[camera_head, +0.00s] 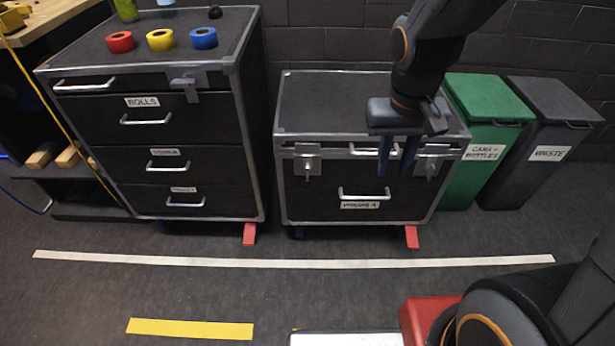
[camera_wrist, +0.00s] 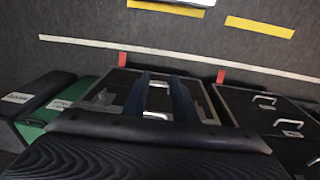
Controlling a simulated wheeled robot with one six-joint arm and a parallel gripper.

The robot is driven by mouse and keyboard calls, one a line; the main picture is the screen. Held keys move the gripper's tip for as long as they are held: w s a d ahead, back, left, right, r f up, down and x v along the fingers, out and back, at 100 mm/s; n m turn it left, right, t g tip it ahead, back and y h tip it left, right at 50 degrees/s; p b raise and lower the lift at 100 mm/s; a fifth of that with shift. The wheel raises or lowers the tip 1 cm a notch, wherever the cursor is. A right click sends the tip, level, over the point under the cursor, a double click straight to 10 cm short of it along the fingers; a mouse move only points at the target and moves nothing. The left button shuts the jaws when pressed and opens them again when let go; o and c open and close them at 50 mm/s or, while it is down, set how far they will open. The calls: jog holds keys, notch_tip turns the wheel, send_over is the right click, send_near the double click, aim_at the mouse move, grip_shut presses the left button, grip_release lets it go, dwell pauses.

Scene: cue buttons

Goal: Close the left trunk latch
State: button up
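The black trunk (camera_head: 300,200) with metal edges stands on the floor with its lid down. Its left latch (camera_head: 307,163) is a silver plate on the front, with a small part hanging below; I cannot tell how firmly it is fastened. The right latch (camera_head: 431,167) is at the other end of the front, partly behind my gripper. My gripper (camera_head: 396,168) points down in front of the trunk's right half, to the right of the left latch. Its two dark fingers are apart and empty. In the wrist view the fingers (camera_wrist: 160,100) flank the trunk's handle, without visible grip.
A tall black cabinet (camera_head: 115,180) with drawers and tape rolls on top stands left of the trunk. A green bin (camera_head: 485,110) and a grey waste bin (camera_head: 545,125) stand to the right. The floor in front is clear near a white line (camera_head: 290,263).

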jog(key=w+a+f+t+b, duration=0.3)
jog(key=w+a+f+b, duration=1.4)
jog(key=w+f, duration=0.3)
jog(key=shift+y, duration=0.3)
jog(key=b+x, duration=0.1)
jog(key=x, duration=0.2)
jog(key=w+b+x, duration=0.1)
jog(key=x, duration=0.2)
jog(key=shift+w+a+f, duration=0.2)
grip_shut()
